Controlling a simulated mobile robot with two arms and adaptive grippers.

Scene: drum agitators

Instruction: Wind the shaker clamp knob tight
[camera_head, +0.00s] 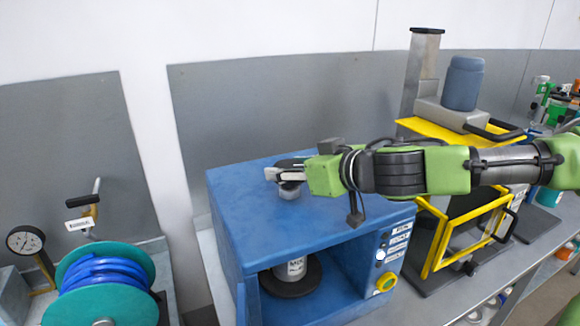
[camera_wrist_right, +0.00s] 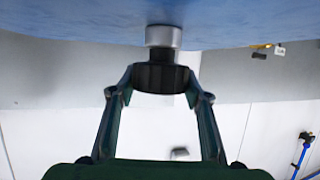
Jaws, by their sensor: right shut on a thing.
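The blue shaker box (camera_head: 240,228) stands on the bench in the middle of the head view. The black clamp knob (camera_head: 291,163) sits above a silver collar (camera_head: 289,191) on its top. My right gripper (camera_head: 284,173) reaches in from the right and is shut on the knob. In the right wrist view, the fingers press on both sides of the dark knob (camera_wrist_right: 160,78), just off the silver collar (camera_wrist_right: 163,37). A light labelled can (camera_head: 291,269) stands on a dark round plate inside the open front. My left gripper is not in view.
A teal reel with blue hose (camera_head: 100,280) and a dial gauge (camera_head: 25,240) are at the left. A yellow-framed machine (camera_head: 432,245) with a grey-blue container (camera_head: 462,83) on top stands close at the right, under my right arm. A grey panel (camera_head: 270,105) rises behind.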

